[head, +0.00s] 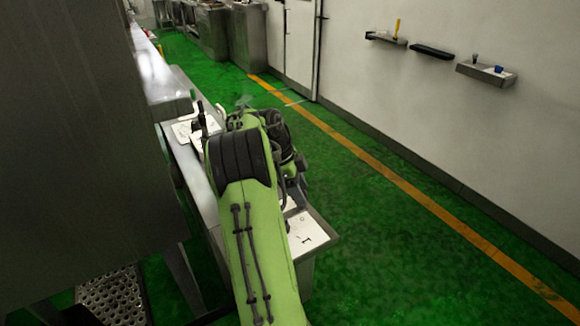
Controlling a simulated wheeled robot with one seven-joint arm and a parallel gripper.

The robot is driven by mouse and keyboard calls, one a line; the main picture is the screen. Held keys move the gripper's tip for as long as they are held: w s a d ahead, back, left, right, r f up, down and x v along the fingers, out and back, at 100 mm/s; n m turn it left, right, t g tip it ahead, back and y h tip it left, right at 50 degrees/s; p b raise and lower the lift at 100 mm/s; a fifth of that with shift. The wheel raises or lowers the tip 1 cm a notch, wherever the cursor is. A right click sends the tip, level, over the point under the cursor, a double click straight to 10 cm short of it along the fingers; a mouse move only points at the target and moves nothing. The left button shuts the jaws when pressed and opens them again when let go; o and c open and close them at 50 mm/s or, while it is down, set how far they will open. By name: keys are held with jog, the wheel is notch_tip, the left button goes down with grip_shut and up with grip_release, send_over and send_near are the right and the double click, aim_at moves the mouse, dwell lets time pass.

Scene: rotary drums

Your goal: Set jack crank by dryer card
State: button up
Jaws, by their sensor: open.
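A white card (308,237) with small dark drawings lies on the near right end of the low steel bench (205,195). Another white card or sheet (183,131) lies farther back on the bench, left of my arm. I cannot read either card, so I cannot tell which is the dryer card. Small dark and white items (201,117) stand near the farther card, too small to make out. I cannot pick out the jack crank. My green and black arm reaches over the bench and covers its middle. My gripper's fingers are hidden behind the arm.
A large dark steel cabinet or panel (75,150) fills the left side. A perforated metal step (115,297) is at the lower left. Wall shelves (486,73) hold small items. The green floor right of the bench is clear, with an orange line (400,183) along it.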

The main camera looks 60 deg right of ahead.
jog(key=p+v, duration=0.4)
jog(key=v, duration=0.8)
